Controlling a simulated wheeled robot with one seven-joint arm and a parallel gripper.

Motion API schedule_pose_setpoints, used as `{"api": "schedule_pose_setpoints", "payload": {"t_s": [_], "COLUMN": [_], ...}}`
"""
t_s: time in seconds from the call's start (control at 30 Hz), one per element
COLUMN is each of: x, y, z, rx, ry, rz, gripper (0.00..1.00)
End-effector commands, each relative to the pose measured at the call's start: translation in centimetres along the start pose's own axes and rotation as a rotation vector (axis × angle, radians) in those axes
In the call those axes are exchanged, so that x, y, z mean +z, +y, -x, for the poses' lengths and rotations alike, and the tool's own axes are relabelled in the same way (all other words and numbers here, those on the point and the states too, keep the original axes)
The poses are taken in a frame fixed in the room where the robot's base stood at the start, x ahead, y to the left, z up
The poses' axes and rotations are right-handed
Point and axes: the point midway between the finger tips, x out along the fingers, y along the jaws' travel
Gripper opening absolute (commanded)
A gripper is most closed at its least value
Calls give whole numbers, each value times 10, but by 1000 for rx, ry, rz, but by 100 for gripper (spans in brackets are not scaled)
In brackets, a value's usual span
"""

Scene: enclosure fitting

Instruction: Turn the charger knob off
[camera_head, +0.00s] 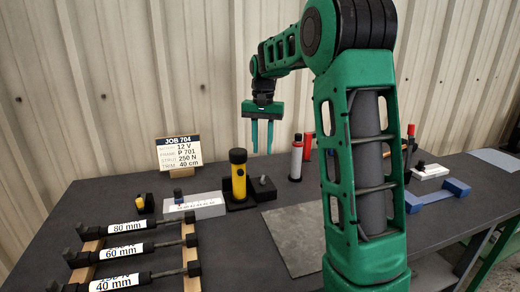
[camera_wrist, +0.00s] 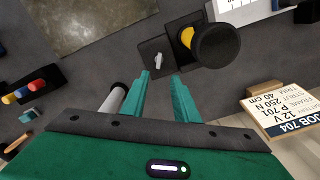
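The charger (camera_head: 264,196) is a dark block on the table, with a yellow and black torch (camera_head: 239,176) standing upright at its left. Its small knob (camera_head: 263,180) sits on top. In the wrist view the knob (camera_wrist: 157,59) shows a pale pointer, roughly in line with the picture's vertical, on the dark charger plate (camera_wrist: 148,46). The torch's round black head (camera_wrist: 215,46) is beside it at right. My gripper (camera_head: 262,150) is open and empty, fingers pointing down above the knob and apart from it. Its fingertips (camera_wrist: 160,77) show just below the knob in the wrist view.
A grey labelled box (camera_head: 196,206) stands left of the torch. A job card (camera_head: 179,152) stands behind. A rack of labelled struts (camera_head: 130,250) fills the front left. A white and red cylinder (camera_head: 296,160) stands to the right. A flat grey mat (camera_head: 296,235) lies in front.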

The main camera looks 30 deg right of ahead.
Motion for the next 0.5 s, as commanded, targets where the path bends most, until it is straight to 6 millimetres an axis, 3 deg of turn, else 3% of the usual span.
{"api": "schedule_pose_setpoints", "payload": {"t_s": [0.03, 0.1, 0.13, 0.33, 0.5], "x": [0, 0, -1, -2, 14], "y": [0, 4, 7, 60, 102], "z": [0, -1, -2, -19, -32], "rx": [0, -5, -11, -132, -300], "ry": [0, 4, 9, 106, 244], "rz": [0, 3, 6, 64, 112], "gripper": [20, 3, 0, 0, 0]}}
